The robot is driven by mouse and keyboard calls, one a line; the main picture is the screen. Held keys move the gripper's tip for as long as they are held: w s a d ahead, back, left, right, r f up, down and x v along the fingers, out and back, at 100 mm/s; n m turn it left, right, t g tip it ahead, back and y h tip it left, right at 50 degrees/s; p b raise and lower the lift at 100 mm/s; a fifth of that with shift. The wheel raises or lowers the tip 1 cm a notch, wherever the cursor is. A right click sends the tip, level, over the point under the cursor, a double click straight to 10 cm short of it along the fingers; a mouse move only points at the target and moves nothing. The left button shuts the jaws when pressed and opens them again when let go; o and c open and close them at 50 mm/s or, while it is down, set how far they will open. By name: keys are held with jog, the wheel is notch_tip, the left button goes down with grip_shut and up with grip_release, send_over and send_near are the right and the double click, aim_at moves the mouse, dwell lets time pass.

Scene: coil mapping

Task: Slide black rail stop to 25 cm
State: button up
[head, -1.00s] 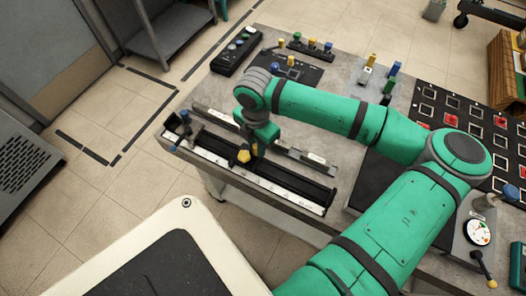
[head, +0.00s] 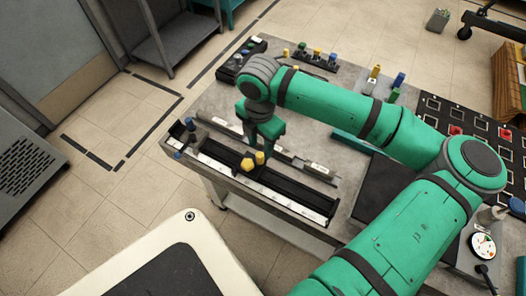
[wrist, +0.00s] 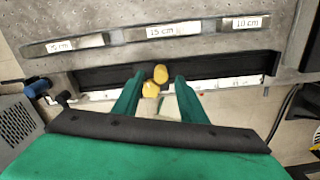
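The rail (head: 300,190) is a long black channel with a white scale strip along its front. The knobs also show in the wrist view (wrist: 154,81). My gripper (head: 267,138) is just above and behind them in the head view. In the wrist view its fingers (wrist: 157,95) are spread, with the knobs between and slightly beyond the tips. They look apart from the knobs.
Label plates behind the rail read 15 cm (wrist: 160,31) and 10 cm (wrist: 247,23); the left plate (wrist: 62,45) is hard to read. A grey strip (head: 308,165) runs behind the rail.

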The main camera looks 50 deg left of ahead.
jog(key=shift+w+d+r, duration=0.1)
jog(key=shift+w+r, duration=0.05)
jog(key=shift+r, duration=1.15)
jog(key=shift+w+d+r, duration=0.1)
jog(key=shift+r, duration=1.2)
jog(key=shift+a, duration=0.1)
